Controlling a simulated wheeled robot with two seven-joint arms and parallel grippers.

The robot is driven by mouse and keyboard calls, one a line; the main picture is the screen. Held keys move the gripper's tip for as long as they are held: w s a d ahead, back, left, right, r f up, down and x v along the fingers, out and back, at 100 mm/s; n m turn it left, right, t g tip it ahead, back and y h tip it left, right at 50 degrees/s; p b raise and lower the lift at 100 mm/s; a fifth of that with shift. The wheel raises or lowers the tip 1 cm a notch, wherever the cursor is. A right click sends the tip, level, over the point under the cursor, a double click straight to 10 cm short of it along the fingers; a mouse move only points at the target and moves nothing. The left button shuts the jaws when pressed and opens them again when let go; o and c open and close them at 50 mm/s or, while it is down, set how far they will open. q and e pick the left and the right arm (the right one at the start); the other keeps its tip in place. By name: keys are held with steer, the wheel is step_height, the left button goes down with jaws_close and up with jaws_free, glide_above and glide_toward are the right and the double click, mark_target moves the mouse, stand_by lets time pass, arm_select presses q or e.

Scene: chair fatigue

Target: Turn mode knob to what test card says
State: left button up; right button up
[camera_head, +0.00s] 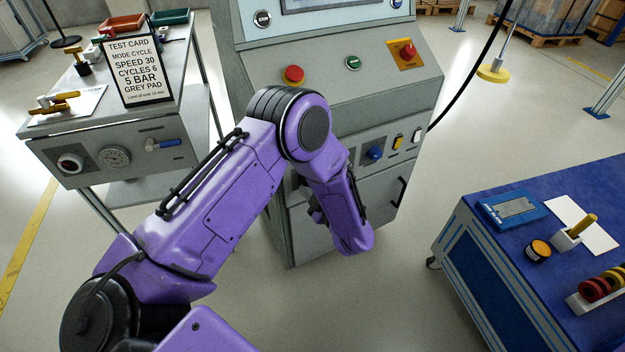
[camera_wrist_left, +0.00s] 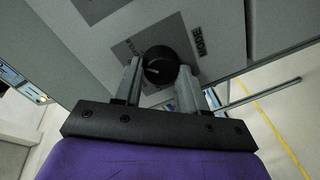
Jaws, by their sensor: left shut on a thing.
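The test card (camera_head: 134,68) stands on the grey cart at the upper left and reads mode cycle, speed 30, cycles 6, 5 bar, grey pad. The round black mode knob (camera_wrist_left: 160,64) shows in the left wrist view, on a dark plate beside the word MODE (camera_wrist_left: 199,37). My left gripper (camera_wrist_left: 159,72) has one finger on each side of the knob and is shut on it. A pale mark shows on the knob's face, but the setting it points to cannot be read. In the head view my purple left arm hides the knob. My right gripper is not in view.
The grey machine cabinet (camera_head: 375,90) carries red buttons (camera_head: 293,75), a green button (camera_head: 352,62) and a blue knob (camera_head: 375,152) near my arm. A blue-topped cart (camera_head: 480,235) with several items stands at the right. Floor is clear between cabinet and blue cart.

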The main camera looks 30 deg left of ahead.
arm_select(q)
steer(key=shift+m+p, duration=0.5)
steer(key=shift+m, duration=0.6)
steer(key=o, duration=1.1)
steer(key=shift+c, duration=0.2)
steer(key=v, duration=1)
steer(key=shift+d, duration=0.3)
